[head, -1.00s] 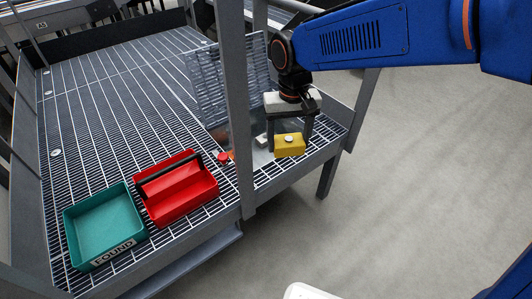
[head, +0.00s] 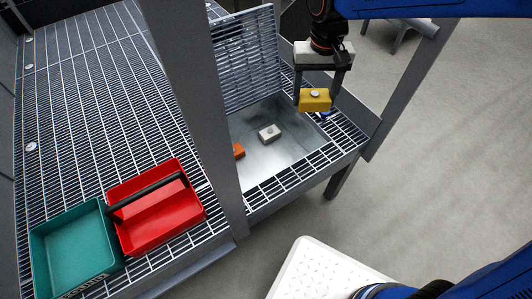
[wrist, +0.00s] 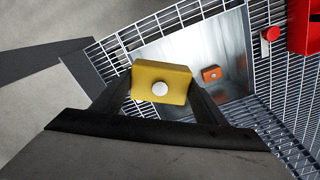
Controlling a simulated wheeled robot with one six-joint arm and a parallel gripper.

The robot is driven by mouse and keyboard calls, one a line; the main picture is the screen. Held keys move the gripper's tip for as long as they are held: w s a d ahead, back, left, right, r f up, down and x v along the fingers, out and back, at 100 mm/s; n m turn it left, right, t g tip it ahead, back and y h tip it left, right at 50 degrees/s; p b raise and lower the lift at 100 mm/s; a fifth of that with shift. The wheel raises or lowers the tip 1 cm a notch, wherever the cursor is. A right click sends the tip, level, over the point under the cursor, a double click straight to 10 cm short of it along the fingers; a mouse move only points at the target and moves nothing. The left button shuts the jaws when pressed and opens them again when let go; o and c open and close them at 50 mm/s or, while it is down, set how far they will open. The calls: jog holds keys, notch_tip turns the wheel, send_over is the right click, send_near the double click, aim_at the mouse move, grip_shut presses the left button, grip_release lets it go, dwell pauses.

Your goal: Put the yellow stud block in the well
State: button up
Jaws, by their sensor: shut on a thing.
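The yellow stud block (head: 315,101) has a pale round stud and hangs level between the fingers of my gripper (head: 317,92). In the wrist view the block (wrist: 172,76) sits between both fingers (wrist: 160,90). My gripper is shut on it, above the right side of the well. The well (head: 290,147) is a shallow bare-metal recess in the grating; it also shows in the wrist view (wrist: 235,45). A light grey stud block (head: 269,132) and an orange block (head: 238,151) lie in it. The grey post hides the well's left part in the head view.
A raised grated lid (head: 245,60) stands behind the well. A grey post (head: 195,100) rises in front of it. A red tote (head: 165,225) and a teal tray (head: 70,250) are on the catwalk at left. A red knob (wrist: 271,34) shows beside the well.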

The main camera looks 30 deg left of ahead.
jog(key=a+f+n, duration=0.3)
jog(key=a+f, duration=0.2)
jog(key=f, duration=0.6)
jog(key=n, duration=0.3)
send_over(271, 171)
notch_tip(271, 171, down, 17)
notch_tip(271, 171, down, 9)
jog(key=shift+f, duration=0.2)
jog(key=o, duration=0.7)
jog(key=shift+f, duration=0.15)
jog(key=o, duration=0.4)
jog(key=shift+o, duration=0.2)
